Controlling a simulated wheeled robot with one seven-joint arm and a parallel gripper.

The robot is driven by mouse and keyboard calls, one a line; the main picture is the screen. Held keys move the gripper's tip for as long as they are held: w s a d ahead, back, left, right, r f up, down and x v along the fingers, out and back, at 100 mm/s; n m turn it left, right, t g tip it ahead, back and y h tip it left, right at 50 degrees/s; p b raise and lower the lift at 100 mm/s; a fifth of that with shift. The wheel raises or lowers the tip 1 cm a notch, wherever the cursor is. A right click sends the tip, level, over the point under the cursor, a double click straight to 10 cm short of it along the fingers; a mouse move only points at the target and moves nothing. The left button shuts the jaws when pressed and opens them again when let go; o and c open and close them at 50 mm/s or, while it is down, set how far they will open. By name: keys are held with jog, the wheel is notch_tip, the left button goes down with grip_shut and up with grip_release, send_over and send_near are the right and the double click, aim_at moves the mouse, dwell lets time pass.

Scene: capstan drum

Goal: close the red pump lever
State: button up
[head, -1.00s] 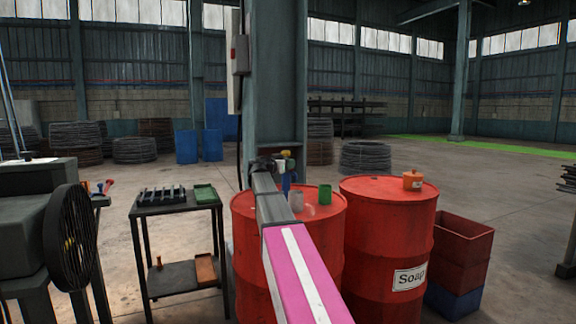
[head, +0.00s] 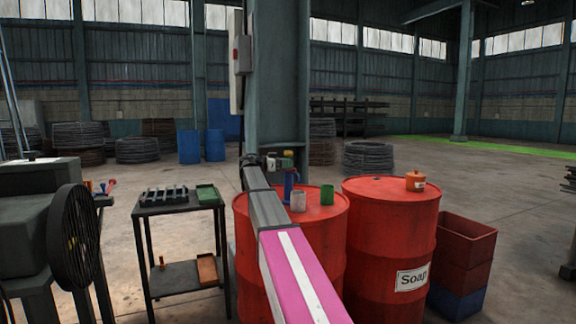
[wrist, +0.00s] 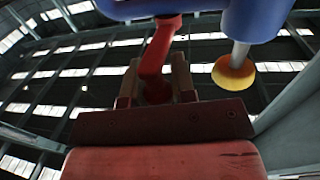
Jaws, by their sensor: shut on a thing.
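The red pump lever (wrist: 160,48) hangs from the blue pump (wrist: 258,18) at the top of the wrist view. My gripper (wrist: 156,85) has a finger on each side of the lever's lower end and is shut on it. A silvery rod with a yellow-orange knob (wrist: 235,72) hangs at the right. In the head view the blue pump (head: 289,182) stands at the back of the left red drum (head: 325,235), partly behind my arm. The lever and my fingertips are too small and covered to make out there.
A grey cup (head: 298,201) and a green cup (head: 327,195) stand on the left drum. The Soap drum (head: 391,235) carries an orange pot (head: 415,181). A steel column (head: 275,80) rises behind the pump. A small black table (head: 176,205) stands left.

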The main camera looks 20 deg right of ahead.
jog(key=shift+w+m+g, duration=0.3)
jog(key=shift+m+g, duration=0.3)
jog(key=shift+g, duration=0.4)
jog(key=shift+g+y, duration=0.3)
jog(key=o, duration=0.9)
jog(key=v, duration=1.1)
jog(key=shift+s, duration=0.1)
